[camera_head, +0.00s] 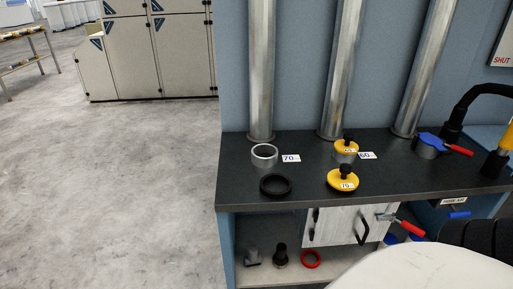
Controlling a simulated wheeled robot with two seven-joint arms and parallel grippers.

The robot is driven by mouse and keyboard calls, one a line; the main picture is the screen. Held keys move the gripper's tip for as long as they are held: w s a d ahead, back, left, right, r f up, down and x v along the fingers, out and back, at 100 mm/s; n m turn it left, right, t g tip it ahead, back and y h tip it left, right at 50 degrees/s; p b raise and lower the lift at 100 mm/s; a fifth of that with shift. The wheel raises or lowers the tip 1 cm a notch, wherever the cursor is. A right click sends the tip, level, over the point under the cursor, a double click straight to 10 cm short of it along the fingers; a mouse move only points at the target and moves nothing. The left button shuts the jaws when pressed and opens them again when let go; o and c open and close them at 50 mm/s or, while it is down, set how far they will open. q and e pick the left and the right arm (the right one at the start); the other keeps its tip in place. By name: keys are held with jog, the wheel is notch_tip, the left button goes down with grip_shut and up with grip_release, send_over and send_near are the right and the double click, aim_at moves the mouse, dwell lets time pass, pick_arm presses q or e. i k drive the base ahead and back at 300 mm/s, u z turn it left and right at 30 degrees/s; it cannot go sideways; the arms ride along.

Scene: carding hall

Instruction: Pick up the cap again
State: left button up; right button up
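A black ring (275,185) lies in front of this stub. Neither of my grippers is in view, and nothing touches the caps.
Three metal pipes rise behind the bench (240,191). A blue-topped valve (431,141) with a red handle stands at the right, near a black hose (480,95). The lower shelf holds a red ring (311,259) and dark fittings. Open floor lies left.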

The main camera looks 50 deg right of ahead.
aim_at(343, 178)
jog(key=u, duration=0.4)
jog(key=i, duration=1.85)
jog(key=z, duration=3.05)
